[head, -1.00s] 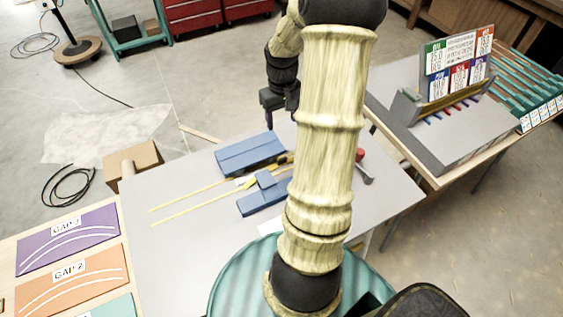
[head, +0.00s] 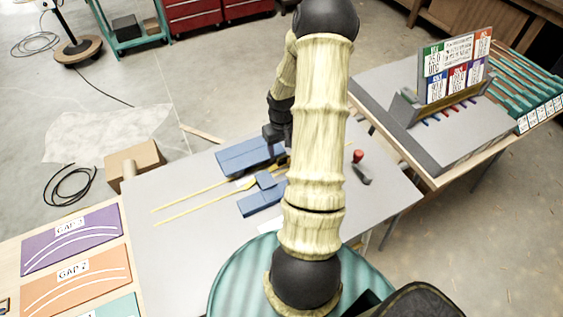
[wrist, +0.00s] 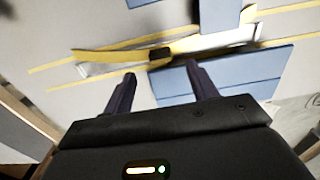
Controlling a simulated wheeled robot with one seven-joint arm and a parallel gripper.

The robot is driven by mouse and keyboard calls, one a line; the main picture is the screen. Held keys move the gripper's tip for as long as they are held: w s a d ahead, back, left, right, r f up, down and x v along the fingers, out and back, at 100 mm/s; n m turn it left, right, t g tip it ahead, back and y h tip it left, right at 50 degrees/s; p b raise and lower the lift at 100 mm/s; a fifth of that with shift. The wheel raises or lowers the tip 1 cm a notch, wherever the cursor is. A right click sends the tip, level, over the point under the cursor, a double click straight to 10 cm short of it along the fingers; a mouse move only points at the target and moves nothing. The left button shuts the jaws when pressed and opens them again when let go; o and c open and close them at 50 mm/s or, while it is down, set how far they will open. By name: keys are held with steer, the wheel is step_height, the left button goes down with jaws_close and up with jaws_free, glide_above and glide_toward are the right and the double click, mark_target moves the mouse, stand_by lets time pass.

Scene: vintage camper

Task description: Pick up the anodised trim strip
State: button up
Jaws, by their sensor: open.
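A pale silvery strip with a curved yellow piece and a dark band at its middle, seemingly the trim strip (wrist: 205,44), lies between blue blocks in the wrist view. In the head view its whitish part (head: 243,182) shows small, and my arm hides its right part. My gripper (wrist: 161,72) is open, its two dark fingers pointing at the strip around its dark band. Nothing is held between them. In the head view my gripper (head: 277,133) is over the far blue block, its fingertips hard to make out.
A wide blue block (head: 240,157) and a smaller stepped blue block (head: 262,196) flank the strip. Thin yellow lines (head: 185,198) run left over the grey table. A red-topped tool (head: 358,157) lies to the right. The table's left part is clear.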

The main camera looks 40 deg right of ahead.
mark_target(282, 158)
stand_by(0.3)
steer(key=shift+f+p, duration=0.9)
steer(key=shift+f, duration=1.7)
steer(key=c, duration=1.2)
steer(key=shift+o, duration=0.2)
steer(key=shift+r, duration=0.1)
step_height(282, 158, up, 10)
steer(key=b, duration=0.1)
steer(key=shift+b, duration=0.4)
